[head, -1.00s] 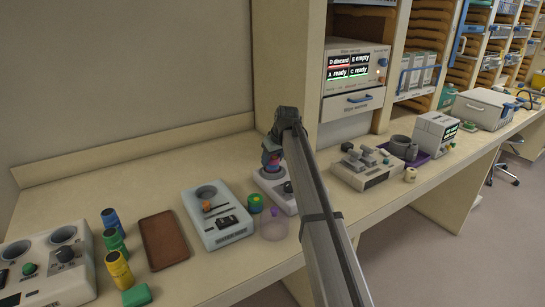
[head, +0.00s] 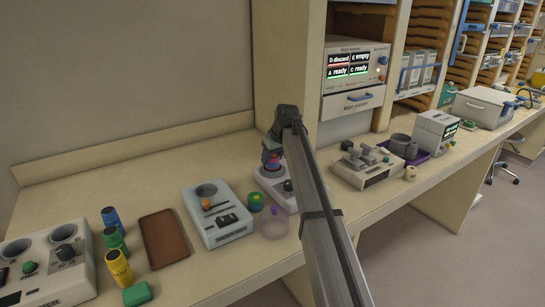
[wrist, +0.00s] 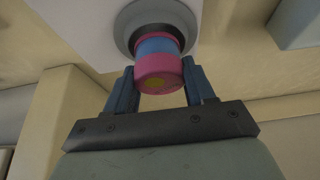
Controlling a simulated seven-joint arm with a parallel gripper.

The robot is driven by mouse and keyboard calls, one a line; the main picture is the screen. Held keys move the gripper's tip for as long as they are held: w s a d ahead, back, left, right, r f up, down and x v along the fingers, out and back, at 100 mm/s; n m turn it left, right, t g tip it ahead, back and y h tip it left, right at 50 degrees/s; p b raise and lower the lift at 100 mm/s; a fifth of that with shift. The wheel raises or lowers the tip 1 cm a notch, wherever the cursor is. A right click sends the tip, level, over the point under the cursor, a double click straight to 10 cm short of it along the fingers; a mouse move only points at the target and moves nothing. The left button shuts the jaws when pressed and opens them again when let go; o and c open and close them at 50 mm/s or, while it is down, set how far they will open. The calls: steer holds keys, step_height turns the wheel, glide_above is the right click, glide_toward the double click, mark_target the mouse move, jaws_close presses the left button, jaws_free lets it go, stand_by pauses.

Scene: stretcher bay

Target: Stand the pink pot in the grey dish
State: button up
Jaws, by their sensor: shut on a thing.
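The pink pot (wrist: 159,66) has a blue band and a yellow spot on the end facing the wrist camera. My gripper (wrist: 160,78) is shut on it, one blue finger on each side. The grey dish (wrist: 123,27) is a round recess on a white device, and the pot's far end lies over or in it. I cannot tell whether the pot touches the bottom. In the head view the pot (head: 273,162) looks about upright above the dish, partly hidden by my arm.
A clear tumbler (head: 272,224) and a green pot (head: 255,201) stand close by. Left are a device with a well (head: 217,215), a brown tray (head: 163,239) and several coloured bottles. Right is a beige device (head: 366,165). The counter behind is clear.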

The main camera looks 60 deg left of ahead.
steer(key=shift+f, duration=0.65)
steer(key=o, duration=0.8)
steer(key=shift+c, duration=0.2)
steer(key=v, duration=1.1)
stand_by(0.5)
steer(key=shift+w, duration=0.1)
stand_by(0.4)
